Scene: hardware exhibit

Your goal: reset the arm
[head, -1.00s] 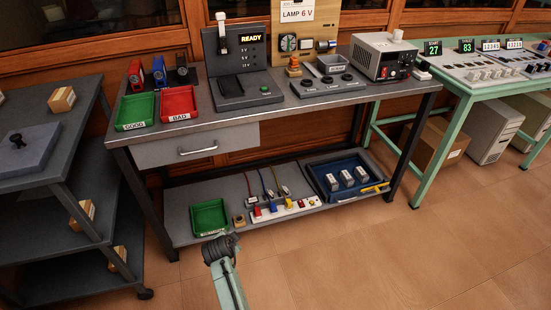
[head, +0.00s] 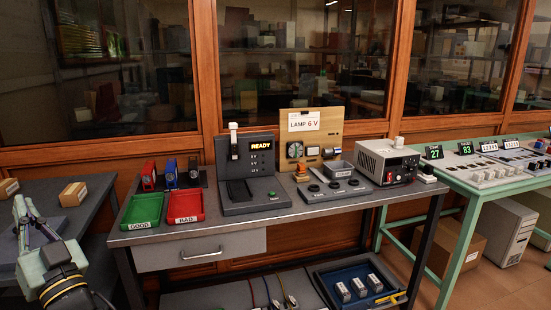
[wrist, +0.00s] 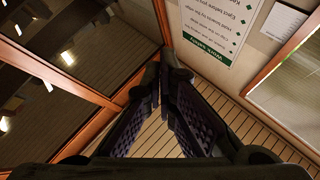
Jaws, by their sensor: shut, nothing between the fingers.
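My arm (head: 52,262) shows at the lower left in the head view, raised and folded, with pale green links and a dark ringed joint. In the wrist view my gripper (wrist: 161,88) is shut and empty, its dark textured fingers meeting in the middle of the picture. The gripper points upward, toward a slatted surface, ceiling lights and a wall poster (wrist: 213,28) seen upside down.
The grey workbench (head: 310,212) stands ahead with a green tray (head: 143,210), a red tray (head: 185,203), a READY tester (head: 248,175) and a power supply (head: 387,160). A dark shelf cart (head: 95,205) stands behind my arm. A green-legged table (head: 470,200) is at right.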

